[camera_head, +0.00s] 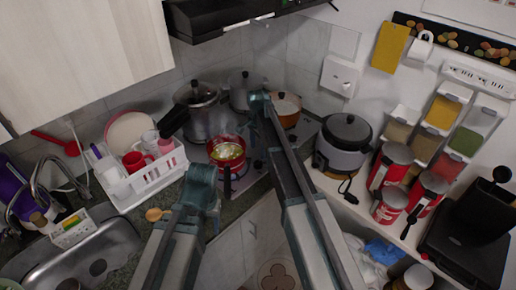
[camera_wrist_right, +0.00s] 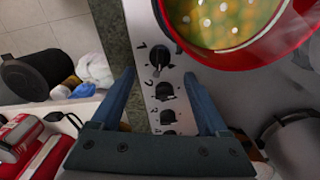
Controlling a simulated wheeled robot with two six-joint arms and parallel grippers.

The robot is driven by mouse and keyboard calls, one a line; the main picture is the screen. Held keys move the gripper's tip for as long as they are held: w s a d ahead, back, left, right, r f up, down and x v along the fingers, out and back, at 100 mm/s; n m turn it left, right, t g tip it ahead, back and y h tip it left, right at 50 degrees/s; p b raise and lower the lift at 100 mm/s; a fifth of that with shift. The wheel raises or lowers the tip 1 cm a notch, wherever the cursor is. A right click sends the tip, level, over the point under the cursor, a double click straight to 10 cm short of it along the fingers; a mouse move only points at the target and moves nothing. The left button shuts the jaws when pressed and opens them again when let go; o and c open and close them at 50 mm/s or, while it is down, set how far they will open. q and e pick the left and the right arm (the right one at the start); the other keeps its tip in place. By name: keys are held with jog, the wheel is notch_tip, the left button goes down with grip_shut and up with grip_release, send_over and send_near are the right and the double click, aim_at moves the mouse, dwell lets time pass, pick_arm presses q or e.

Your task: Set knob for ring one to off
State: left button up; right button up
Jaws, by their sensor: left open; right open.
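The ring one knob (camera_wrist_right: 159,56) is black, beside the printed "1" on the pale control strip (camera_wrist_right: 143,68), at top centre of the right wrist view. Its pale pointer mark faces the lower edge of that view. My right gripper (camera_wrist_right: 160,84) is open and empty, its blue fingers either side of the knob row; the ring one knob lies just beyond the fingertips, apart from them. My left gripper (camera_head: 201,180) is apart from the knobs, left of my right arm.
Further knobs, including the ring two knob (camera_wrist_right: 165,91), follow in a row. A red pot of soup (camera_head: 227,152) stands close to the knobs. A steel pot (camera_head: 198,110), a rice cooker (camera_head: 346,140), a dish rack (camera_head: 150,178) and red cans (camera_head: 389,207) crowd the counter.

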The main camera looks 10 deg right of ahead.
aim_at(258, 164)
notch_tip(258, 164, up, 7)
jog(key=p, duration=0.6)
notch_tip(258, 164, down, 14)
jog(key=b, duration=1.4)
jog(key=shift+c, duration=0.2)
